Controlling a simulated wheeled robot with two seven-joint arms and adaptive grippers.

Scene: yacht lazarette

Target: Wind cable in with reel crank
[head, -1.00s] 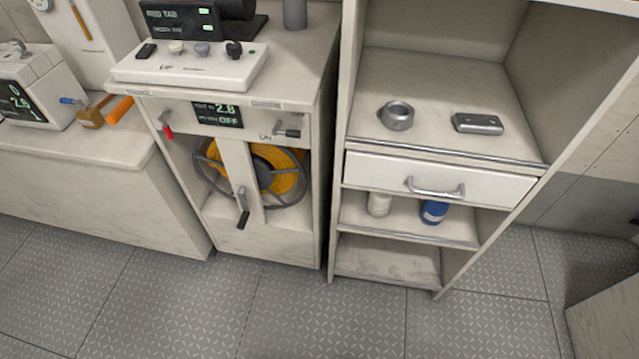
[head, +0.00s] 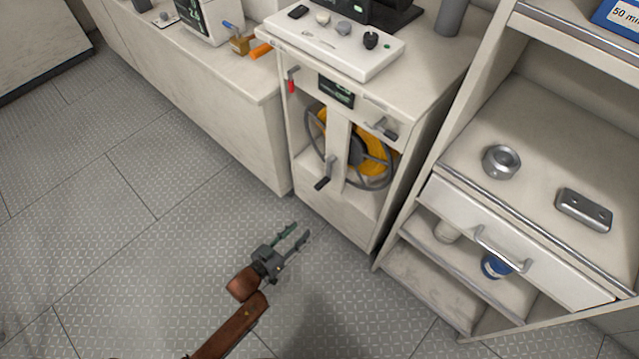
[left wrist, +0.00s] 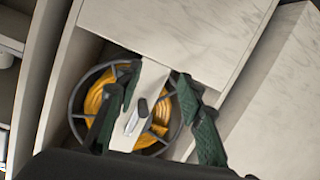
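The cable reel (head: 362,150), a grey spoked wheel with yellow-orange cable, sits in the open front of a white cabinet behind a vertical post. Its crank (head: 325,178), a grey arm with a dark handle, sticks out in front of the post. My left gripper (head: 296,235) is open and empty, in front of and below the crank, apart from it. In the left wrist view the reel (left wrist: 92,104) and the crank (left wrist: 136,117) show between the spread green fingers (left wrist: 160,100). My right gripper is in neither current view.
A red-tipped lever (head: 291,82), a small display (head: 336,92) and a grey latch (head: 381,129) are on the cabinet front. A shelf unit with a drawer (head: 510,245) stands to the right. The floor (head: 130,230) is clear at left.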

